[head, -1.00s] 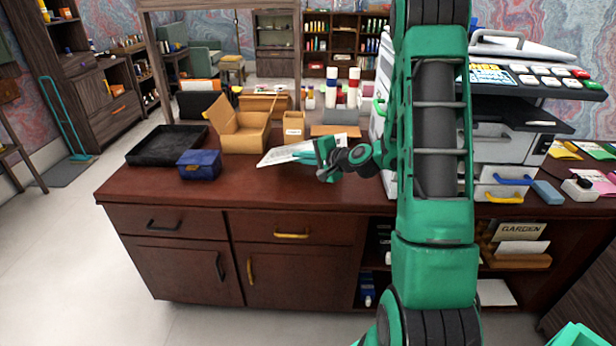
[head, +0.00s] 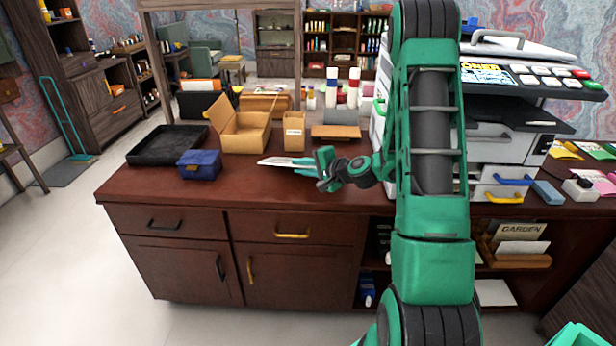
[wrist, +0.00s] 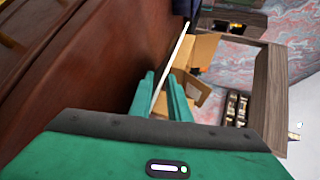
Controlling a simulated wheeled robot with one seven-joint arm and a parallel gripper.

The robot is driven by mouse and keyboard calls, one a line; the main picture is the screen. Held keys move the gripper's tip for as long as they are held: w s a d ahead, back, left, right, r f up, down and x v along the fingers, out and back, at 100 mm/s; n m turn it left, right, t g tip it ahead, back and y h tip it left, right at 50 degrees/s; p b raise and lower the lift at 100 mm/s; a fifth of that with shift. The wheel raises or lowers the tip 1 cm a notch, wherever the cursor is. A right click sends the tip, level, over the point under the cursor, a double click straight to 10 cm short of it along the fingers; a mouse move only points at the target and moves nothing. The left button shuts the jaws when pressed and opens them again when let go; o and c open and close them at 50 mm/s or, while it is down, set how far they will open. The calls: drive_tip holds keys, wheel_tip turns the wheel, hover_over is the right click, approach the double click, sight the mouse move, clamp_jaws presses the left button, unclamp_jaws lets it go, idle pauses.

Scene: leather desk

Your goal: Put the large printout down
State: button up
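The large printout (head: 276,161) is a white sheet, low and nearly level over the middle of the dark wooden desk (head: 235,190). I cannot tell whether all of it touches the desk. In the wrist view the printout (wrist: 173,63) shows edge-on as a thin white strip running between my fingers. My gripper (head: 301,165) is at the sheet's right end in the head view. In the wrist view my gripper (wrist: 162,84) has its two green fingers spread apart, with gaps beside the strip. The sheet's printed face is hardly visible.
A blue box (head: 199,165) and a black tray (head: 166,146) stand left of the printout. An open cardboard box (head: 243,132) and a small carton (head: 294,132) stand behind it. A printer (head: 505,120) stands to the right. The desk's front strip is clear.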

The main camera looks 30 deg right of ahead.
drive_tip(key=v, duration=0.8)
idle(0.4)
wheel_tip(320, 180, up, 7)
drive_tip(key=s, duration=0.2)
drive_tip(key=shift+s+d, duration=0.35)
